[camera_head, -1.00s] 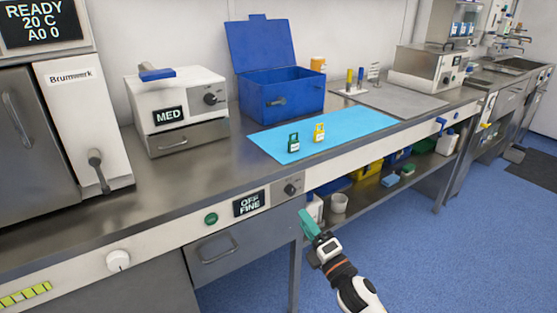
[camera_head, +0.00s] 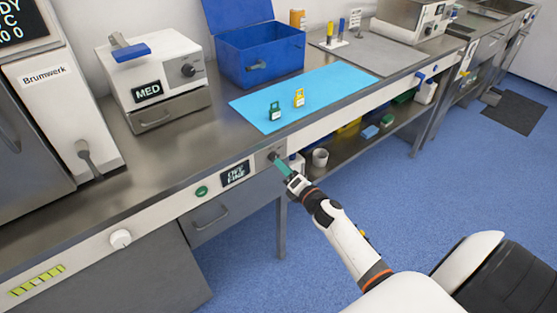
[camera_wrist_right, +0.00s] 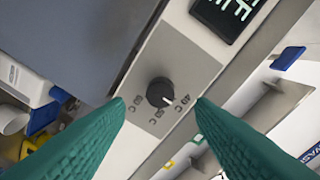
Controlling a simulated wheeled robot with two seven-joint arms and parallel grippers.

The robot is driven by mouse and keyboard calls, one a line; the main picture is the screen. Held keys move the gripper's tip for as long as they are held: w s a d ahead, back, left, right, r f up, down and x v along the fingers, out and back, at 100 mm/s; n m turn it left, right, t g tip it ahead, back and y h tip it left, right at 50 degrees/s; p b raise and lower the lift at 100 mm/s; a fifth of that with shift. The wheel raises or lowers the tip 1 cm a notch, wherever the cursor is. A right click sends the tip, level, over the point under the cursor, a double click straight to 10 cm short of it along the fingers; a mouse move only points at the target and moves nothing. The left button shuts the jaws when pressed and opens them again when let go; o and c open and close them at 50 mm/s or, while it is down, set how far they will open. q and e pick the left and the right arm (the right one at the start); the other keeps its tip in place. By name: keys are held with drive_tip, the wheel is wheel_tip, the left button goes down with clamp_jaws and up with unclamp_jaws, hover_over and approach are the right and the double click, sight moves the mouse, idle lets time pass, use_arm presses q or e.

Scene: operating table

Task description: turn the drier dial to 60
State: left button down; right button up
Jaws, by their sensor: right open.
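The drier dial is a small black round knob (camera_wrist_right: 160,92) on a grey plate (camera_wrist_right: 188,62) on the bench front. Temperature marks surround it; the one at its right reads 40 C, the others are hard to read. A white pointer line on the knob faces roughly the 40 C mark. In the head view the dial (camera_head: 272,156) is partly hidden by my right gripper (camera_head: 279,164). That gripper has green fingers, is open and faces the dial. In the wrist view its fingertips stand on either side of the knob, apart from it. My left gripper is out of view.
Left of the dial are a dark display (camera_head: 235,174) and a green button (camera_head: 201,191). A white knob (camera_head: 120,239) is further left. The shelf below holds a white cup (camera_head: 320,158).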

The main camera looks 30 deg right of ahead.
sight(274, 157)
drive_tip(key=shift+w, duration=2)
drive_tip(key=shift+c, duration=0.3)
drive_tip(key=c, duration=0.9)
